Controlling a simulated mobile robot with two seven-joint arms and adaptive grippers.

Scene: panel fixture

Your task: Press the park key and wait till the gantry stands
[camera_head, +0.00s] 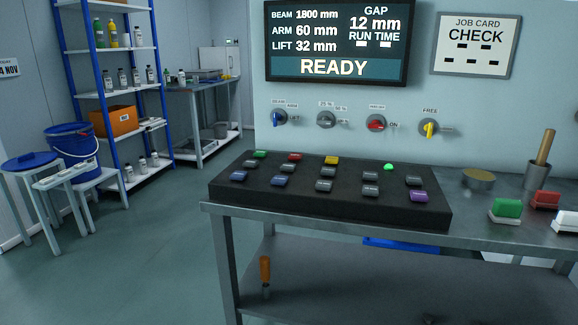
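A black key panel (330,215) lies on the grey metal bench. It carries a green key (260,154), a red key (294,157), a yellow key (331,160), a purple key (419,196) and several dark grey and blue keys. A round green lamp (388,167) glows at its back right. The key labels are too small to read, so I cannot tell which is the park key. The wall display (337,67) reads READY, with beam 1800 mm, arm 60 mm, lift 32 mm and gap 12 mm. No gantry shows. Neither gripper is in view.
Several wall knobs, one of them red (376,124), sit above the panel. A job card (476,45) reads CHECK. A pestle and mortar (539,172) and coloured blocks stand on the bench (478,228) at right. Shelves and stools stand at left; floor between is clear.

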